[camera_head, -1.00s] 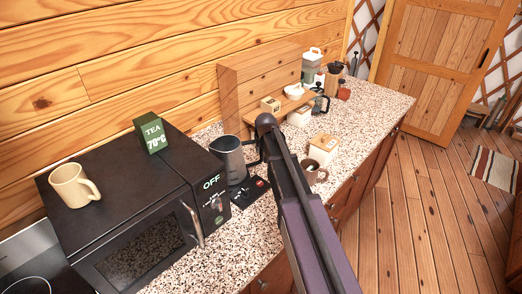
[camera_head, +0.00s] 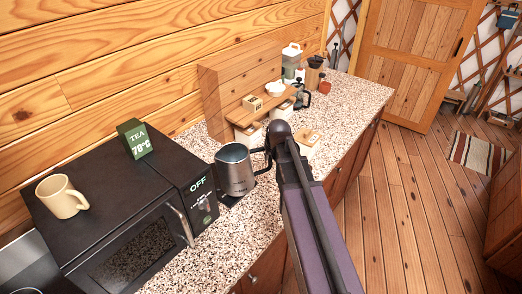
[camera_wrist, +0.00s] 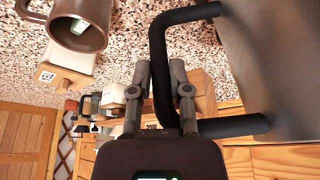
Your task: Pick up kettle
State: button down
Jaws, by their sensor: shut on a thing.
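The kettle (camera_head: 236,172) is a grey metal jug with a black handle, upright beside the microwave in the head view. It hides most of its dark base (camera_head: 226,201); it looks raised, but the gap under it is hard to judge. My gripper (camera_head: 268,150) is at the handle, on the kettle's right side. In the wrist view the kettle's metal body (camera_wrist: 285,60) fills the right edge. The black handle (camera_wrist: 158,70) passes between my gripper's two fingers (camera_wrist: 160,92), which are shut on it.
A wooden shelf (camera_head: 258,108), canisters and a French press stand behind. A brown mug (camera_wrist: 85,30) is near my gripper. Speckled counter (camera_head: 345,105) is clear at far right.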

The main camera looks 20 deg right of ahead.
jog(key=shift+s+d+r, duration=0.1)
jog(key=shift+s+d, duration=0.25)
jog(key=shift+s, duration=0.2)
jog(key=shift+s+d+r, duration=0.1)
jog(key=shift+s+d, duration=0.25)
jog(key=shift+s, duration=0.2)
jog(key=shift+f, duration=0.1)
